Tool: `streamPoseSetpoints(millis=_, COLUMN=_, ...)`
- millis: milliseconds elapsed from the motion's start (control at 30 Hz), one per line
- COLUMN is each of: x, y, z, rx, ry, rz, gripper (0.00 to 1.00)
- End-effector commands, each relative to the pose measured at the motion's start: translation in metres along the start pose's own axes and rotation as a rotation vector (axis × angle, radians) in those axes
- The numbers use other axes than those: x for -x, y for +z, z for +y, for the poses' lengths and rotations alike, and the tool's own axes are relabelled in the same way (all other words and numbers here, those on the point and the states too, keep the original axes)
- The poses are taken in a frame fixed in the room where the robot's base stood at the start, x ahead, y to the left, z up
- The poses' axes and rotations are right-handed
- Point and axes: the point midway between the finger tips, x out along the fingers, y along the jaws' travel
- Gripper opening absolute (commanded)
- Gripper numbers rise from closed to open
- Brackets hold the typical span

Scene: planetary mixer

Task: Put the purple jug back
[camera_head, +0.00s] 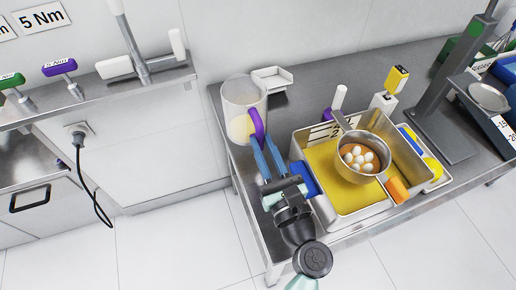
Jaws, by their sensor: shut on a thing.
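The purple jug (238,98) is a clear, tall jug with a purple handle and some pale yellow contents low inside. It appears upright at the left end of the steel table (300,110). I cannot tell whether its base rests on the table or is slightly above it. My gripper (261,140) reaches in from the front with its two blue fingers at the purple handle and is shut on it. The fingers hide the lower end of the handle.
A small white tray (272,79) stands right behind the jug. A steel tray with a yellow floor (335,175) and a pot of eggs (362,158) are to the right. A grey stand (440,125) is further right. A wall shelf (90,95) holds green- and purple-handled tools at left.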

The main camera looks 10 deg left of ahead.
Motion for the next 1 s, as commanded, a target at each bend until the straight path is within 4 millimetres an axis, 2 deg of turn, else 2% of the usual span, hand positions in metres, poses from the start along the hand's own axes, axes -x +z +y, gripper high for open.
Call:
streamPoseSetpoints(millis=33, x=0.002, y=-0.016, z=0.000, rx=-0.004, ry=-0.001, rz=0.001, gripper=0.00)
streamPoseSetpoints(millis=100, x=0.003, y=-0.029, z=0.000, rx=-0.003, ry=-0.001, rz=0.001, gripper=0.00)
streamPoseSetpoints(millis=333, x=0.005, y=-0.051, z=0.000, rx=-0.001, ry=-0.001, rz=0.000, gripper=0.00)
streamPoseSetpoints(millis=500, x=0.008, y=-0.076, z=0.000, rx=-0.002, ry=-0.001, rz=-0.001, gripper=0.00)
streamPoseSetpoints(millis=800, x=0.009, y=-0.080, z=0.000, rx=0.001, ry=-0.001, rz=-0.002, gripper=0.00)
streamPoseSetpoints(millis=833, x=0.009, y=-0.081, z=0.000, rx=0.000, ry=-0.001, rz=0.000, gripper=0.27)
streamPoseSetpoints(millis=967, x=0.009, y=-0.081, z=0.000, rx=0.000, ry=-0.001, rz=0.000, gripper=0.50)
streamPoseSetpoints(millis=1000, x=0.009, y=-0.081, z=0.000, rx=0.000, ry=-0.001, rz=0.000, gripper=0.51)
